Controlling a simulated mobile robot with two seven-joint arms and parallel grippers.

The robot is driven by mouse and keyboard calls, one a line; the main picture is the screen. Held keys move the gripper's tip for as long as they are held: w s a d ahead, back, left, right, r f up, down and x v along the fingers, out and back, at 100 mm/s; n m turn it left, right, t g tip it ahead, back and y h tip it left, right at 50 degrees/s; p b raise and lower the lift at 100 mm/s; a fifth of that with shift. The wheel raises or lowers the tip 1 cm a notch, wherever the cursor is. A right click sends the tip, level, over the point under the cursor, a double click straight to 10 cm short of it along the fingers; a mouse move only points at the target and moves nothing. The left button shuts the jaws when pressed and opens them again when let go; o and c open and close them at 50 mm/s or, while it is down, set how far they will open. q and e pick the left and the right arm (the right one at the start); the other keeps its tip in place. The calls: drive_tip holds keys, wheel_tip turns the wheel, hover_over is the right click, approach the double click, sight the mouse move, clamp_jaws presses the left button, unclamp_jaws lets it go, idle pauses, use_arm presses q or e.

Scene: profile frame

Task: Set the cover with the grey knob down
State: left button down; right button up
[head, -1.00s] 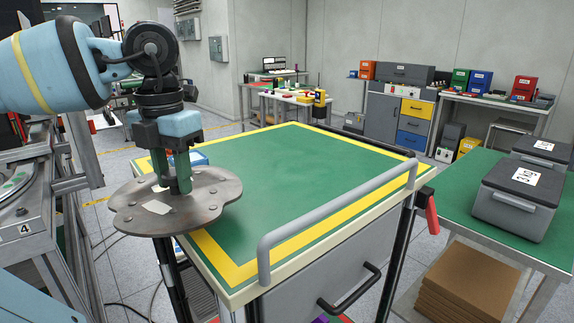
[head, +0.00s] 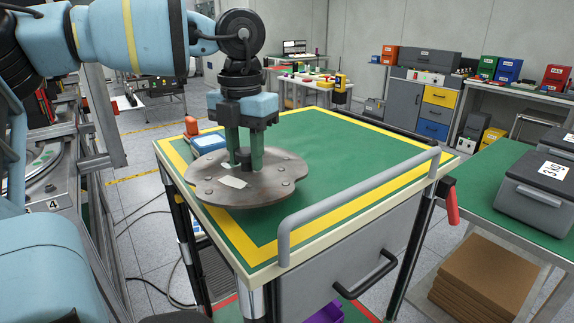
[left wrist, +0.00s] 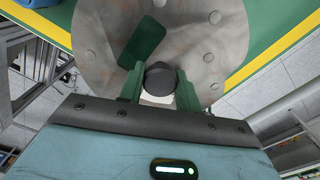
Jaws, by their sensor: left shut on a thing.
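The cover (head: 275,181) is a flat grey metal plate with a wavy rim, several rivets and a pale label. My left gripper (head: 244,164) points down and is shut on its knob. The left wrist view shows the dark grey knob (left wrist: 160,77) between the two green fingers, with the cover (left wrist: 215,50) spread beyond it. The cover is roughly level over the near left corner of the green cart top (head: 330,150). I cannot tell whether it touches the top. My right gripper is not in view.
The cart top has a yellow border and a grey rail (head: 360,200) along its near right side. A blue-and-white item and an orange-red item (head: 191,126) stand at its left edge, close to the cover. The top's middle and far part are clear. Grey boxes (head: 535,205) stand on the right table.

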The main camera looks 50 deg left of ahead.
sight(287, 162)
use_arm(q)
drive_tip(key=shift+w+d+f, duration=0.1)
drive_tip(key=shift+w+d, duration=0.35)
drive_tip(key=shift+w, duration=0.75)
drive_tip(key=shift+w+d+f, duration=0.1)
drive_tip(key=shift+w+d, duration=0.4)
drive_tip(key=shift+w, duration=0.7)
drive_tip(key=shift+w+d+f, duration=0.1)
drive_tip(key=shift+w+d, duration=0.35)
drive_tip(key=shift+w, duration=0.75)
drive_tip(key=shift+f+p, duration=0.3)
drive_tip(key=shift+f, duration=1.45)
drive_tip(key=shift+f, duration=0.2)
drive_tip(key=c, duration=1)
unclamp_jaws()
drive_tip(key=shift+r, duration=0.1)
wheel_tip(287, 162, up, 12)
